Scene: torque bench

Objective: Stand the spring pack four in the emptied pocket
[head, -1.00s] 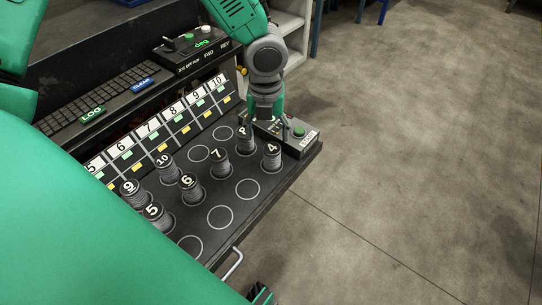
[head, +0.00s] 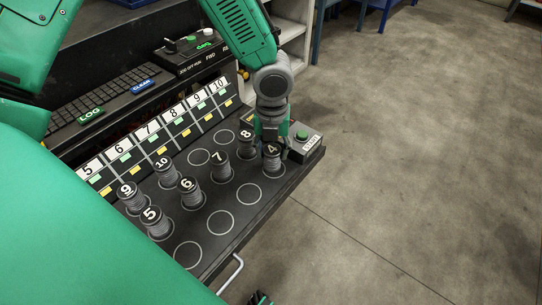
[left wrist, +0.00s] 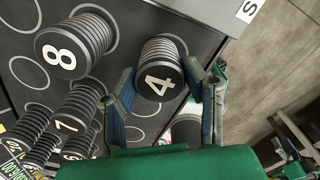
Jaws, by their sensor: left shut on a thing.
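Spring pack four (head: 272,162) is a dark ribbed cylinder with a white 4 on its top, upright at the right end of the black tray (head: 292,184). It also shows in the left wrist view (left wrist: 160,70). My left gripper (head: 271,146) is over it, shut on it, with a finger on each side in the left wrist view (left wrist: 165,92). I cannot tell whether its base is off the tray. Empty ringed pockets show at the front (head: 248,194), (head: 220,222), (head: 188,254) and back (head: 198,157), (head: 223,137). A dark and green tip (head: 262,298), perhaps my right gripper, is mostly cut off.
Pack eight (head: 246,146) stands close left of pack four, then pack seven (head: 220,168). Packs six, ten, nine and five stand farther left. A box with a green button (head: 302,138) is close on the right. Numbered cards (head: 147,131) line the back.

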